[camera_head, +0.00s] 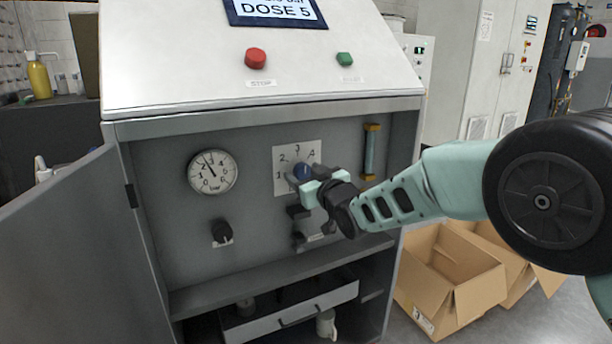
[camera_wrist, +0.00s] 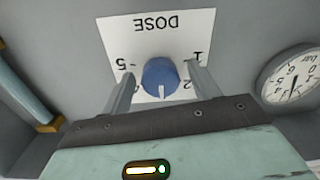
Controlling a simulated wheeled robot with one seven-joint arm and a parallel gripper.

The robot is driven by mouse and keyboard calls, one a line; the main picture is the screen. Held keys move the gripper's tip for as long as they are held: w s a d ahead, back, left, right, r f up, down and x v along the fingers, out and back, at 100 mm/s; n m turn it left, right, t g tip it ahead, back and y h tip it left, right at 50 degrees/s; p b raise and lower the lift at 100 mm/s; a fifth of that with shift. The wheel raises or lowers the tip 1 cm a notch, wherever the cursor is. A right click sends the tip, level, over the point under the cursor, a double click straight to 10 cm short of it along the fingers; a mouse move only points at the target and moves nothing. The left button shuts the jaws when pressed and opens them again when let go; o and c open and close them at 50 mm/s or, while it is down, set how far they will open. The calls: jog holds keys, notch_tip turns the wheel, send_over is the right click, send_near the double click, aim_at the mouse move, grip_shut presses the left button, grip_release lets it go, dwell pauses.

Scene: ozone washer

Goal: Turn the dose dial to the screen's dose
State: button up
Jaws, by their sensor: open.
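The screen (camera_head: 275,10) at the top of the machine reads DOSE 5. The dose dial is a blue knob (camera_wrist: 161,74) on a white plate (camera_wrist: 184,27) marked DOSE, which appears upside down in the wrist view. Its white pointer line points down in that view, toward the side where the head view shows the 3. The 1, 2 and 5 show in the wrist view; other numbers are hidden behind my gripper. My gripper (camera_wrist: 160,78) is open, one finger on each side of the knob, with visible gaps. In the head view my gripper (camera_head: 308,188) partly covers the plate.
A pressure gauge (camera_head: 212,172) and a black knob (camera_head: 222,232) are left of the dial. A yellow-capped tube (camera_head: 370,150) is to its right. The cabinet door (camera_head: 75,260) stands open at left. Cardboard boxes (camera_head: 455,275) lie on the floor at right.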

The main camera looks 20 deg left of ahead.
jog(key=c, duration=1)
jog(key=shift+o, duration=0.2)
jog(key=shift+m, duration=0.3)
jog(key=m+b, duration=0.1)
jog(key=m, duration=0.3)
jog(key=m+b, duration=0.2)
jog(key=m, duration=0.3)
jog(key=shift+f+m, duration=0.1)
jog(key=shift+m, duration=0.3)
jog(key=m+b, duration=0.2)
jog(key=m, duration=0.3)
jog(key=shift+m+b, duration=0.3)
jog(key=m+b, duration=0.2)
jog(key=m, duration=0.2)
jog(key=shift+t, duration=0.3)
jog(key=shift+m, duration=0.4)
